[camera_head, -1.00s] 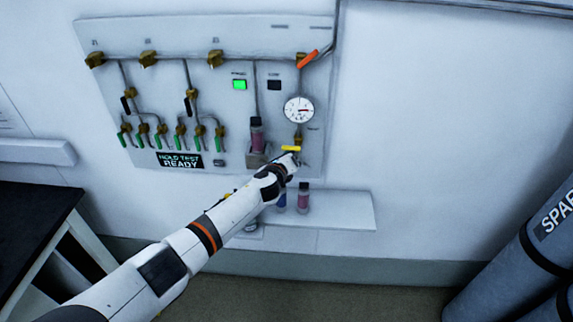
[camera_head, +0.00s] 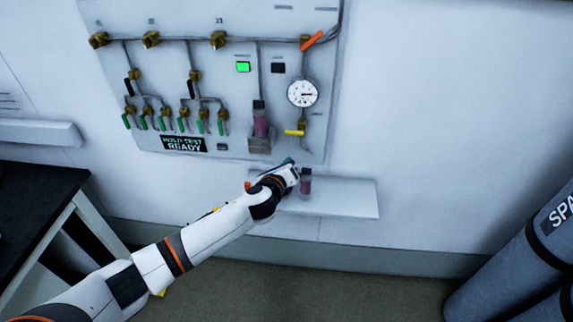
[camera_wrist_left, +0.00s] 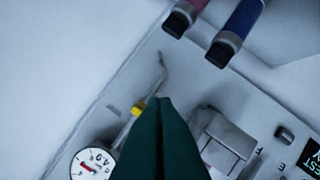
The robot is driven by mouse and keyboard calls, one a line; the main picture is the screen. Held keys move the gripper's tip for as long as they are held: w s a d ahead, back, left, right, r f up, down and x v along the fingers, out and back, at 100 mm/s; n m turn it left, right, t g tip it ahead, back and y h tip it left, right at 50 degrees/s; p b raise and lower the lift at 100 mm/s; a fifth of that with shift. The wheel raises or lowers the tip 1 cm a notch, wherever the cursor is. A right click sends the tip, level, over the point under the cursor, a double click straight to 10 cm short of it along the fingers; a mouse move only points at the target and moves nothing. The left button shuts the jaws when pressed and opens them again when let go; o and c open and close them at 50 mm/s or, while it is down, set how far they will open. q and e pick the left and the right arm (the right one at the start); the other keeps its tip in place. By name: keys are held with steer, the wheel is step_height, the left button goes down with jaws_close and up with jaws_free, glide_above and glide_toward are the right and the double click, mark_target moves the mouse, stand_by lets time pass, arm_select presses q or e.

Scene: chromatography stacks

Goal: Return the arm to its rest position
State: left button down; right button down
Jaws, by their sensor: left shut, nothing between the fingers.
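My left arm comes in from the lower left in the head view. Its left gripper (camera_head: 287,163) is in front of the wall, below the panel's yellow-handled valve (camera_head: 294,132) and clear of it. In the left wrist view its dark green fingers (camera_wrist_left: 153,104) lie together with nothing between them. A pink column (camera_head: 305,184) stands upright on the shelf just right of the gripper. The left wrist view shows a pink column (camera_wrist_left: 190,14) and a blue column (camera_wrist_left: 237,32) near the top edge. The blue one is hidden in the head view. My right gripper is out of view.
Another pink column (camera_head: 261,120) sits in a holder (camera_head: 260,145). A dark table (camera_head: 30,210) is left; grey cylinders (camera_head: 530,270) are right.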

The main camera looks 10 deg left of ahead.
arm_select(q)
steer(key=shift+s+a, duration=0.15)
steer(key=shift+s, duration=0.05)
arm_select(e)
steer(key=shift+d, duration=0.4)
